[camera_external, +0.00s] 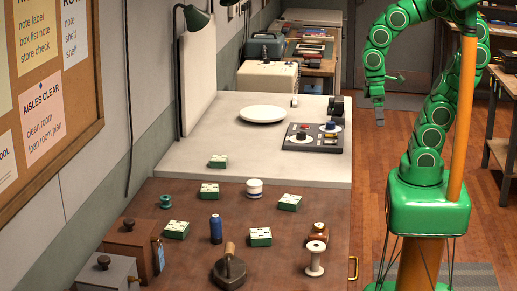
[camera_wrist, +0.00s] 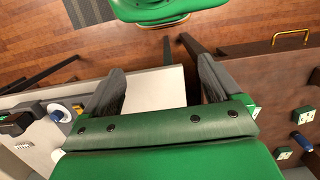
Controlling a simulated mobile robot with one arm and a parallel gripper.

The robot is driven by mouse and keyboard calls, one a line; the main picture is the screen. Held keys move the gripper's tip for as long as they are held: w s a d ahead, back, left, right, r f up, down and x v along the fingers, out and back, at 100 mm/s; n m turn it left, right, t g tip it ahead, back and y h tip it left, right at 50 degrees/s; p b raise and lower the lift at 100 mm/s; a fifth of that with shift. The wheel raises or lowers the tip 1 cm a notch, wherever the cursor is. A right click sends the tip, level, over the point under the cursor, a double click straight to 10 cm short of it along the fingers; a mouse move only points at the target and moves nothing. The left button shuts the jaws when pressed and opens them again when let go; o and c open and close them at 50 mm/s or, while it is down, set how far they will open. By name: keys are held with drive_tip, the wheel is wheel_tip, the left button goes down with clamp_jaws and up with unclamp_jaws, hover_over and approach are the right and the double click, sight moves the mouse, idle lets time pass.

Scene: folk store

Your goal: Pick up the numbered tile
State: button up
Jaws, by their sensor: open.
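Several small green-and-white blocks, which look like the tiles, lie spread out. One tile (camera_external: 217,162) is on the pale tabletop; others, such as a tile (camera_external: 209,191), a tile (camera_external: 290,203), a tile (camera_external: 176,230) and a tile (camera_external: 260,237), are on the brown table. Their marks are too small to read, so I cannot tell which is the numbered one. In the wrist view, tiles show at right, such as a tile (camera_wrist: 303,113) and a tile (camera_wrist: 283,153). My gripper (camera_external: 379,117) hangs above the floor, right of the tables, open and empty; its fingers (camera_wrist: 160,66) are apart in the wrist view.
A plate (camera_external: 263,114) and a dark device (camera_external: 313,138) sit on the pale tabletop (camera_external: 200,150).

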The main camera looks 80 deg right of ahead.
drive_tip(key=m+t, duration=0.2)
drive_tip(key=m, duration=0.1)
hover_over(290, 198)
drive_tip(key=f, duration=1.2)
drive_tip(key=shift+w+a, duration=0.1)
drive_tip(key=shift+a, duration=0.25)
drive_tip(key=shift+a+f, duration=0.15)
drive_tip(key=shift+f, duration=0.35)
drive_tip(key=shift+d+f, duration=0.2)
drive_tip(key=shift+f, duration=1.6)
drive_tip(key=shift+d+f, duration=0.2)
drive_tip(key=shift+f, duration=1.6)
drive_tip(key=c, duration=1.2)
drive_tip(key=shift+c, duration=0.2)
